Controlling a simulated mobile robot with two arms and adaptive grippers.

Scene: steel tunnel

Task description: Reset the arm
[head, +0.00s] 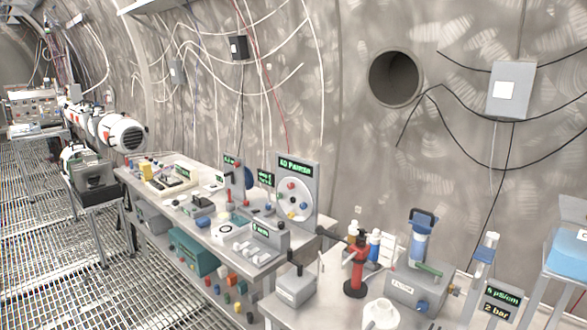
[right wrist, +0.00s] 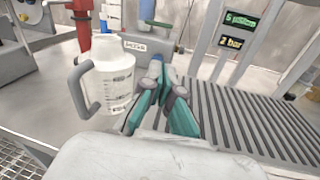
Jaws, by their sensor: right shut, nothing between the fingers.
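My right gripper (right wrist: 158,72) shows in the right wrist view, with teal and grey fingers that meet at the tips. It is shut and holds nothing. It is over the bench, just right of a clear measuring jug (right wrist: 108,88) with a grey handle, and in front of a grey labelled box (right wrist: 136,46). Whether the fingers touch the jug or box I cannot tell. In the head view neither gripper shows. The pale jug top (head: 381,315) shows at that view's bottom edge, and the grey box with a blue filter (head: 418,245) stands behind it.
A ribbed grey tray (right wrist: 250,118) lies right of my right gripper, below a display panel (right wrist: 238,30). A red stand (head: 356,268) rises left of the filter. A cluttered second bench (head: 190,220) runs leftwards. The grated floor (head: 60,280) is open at left.

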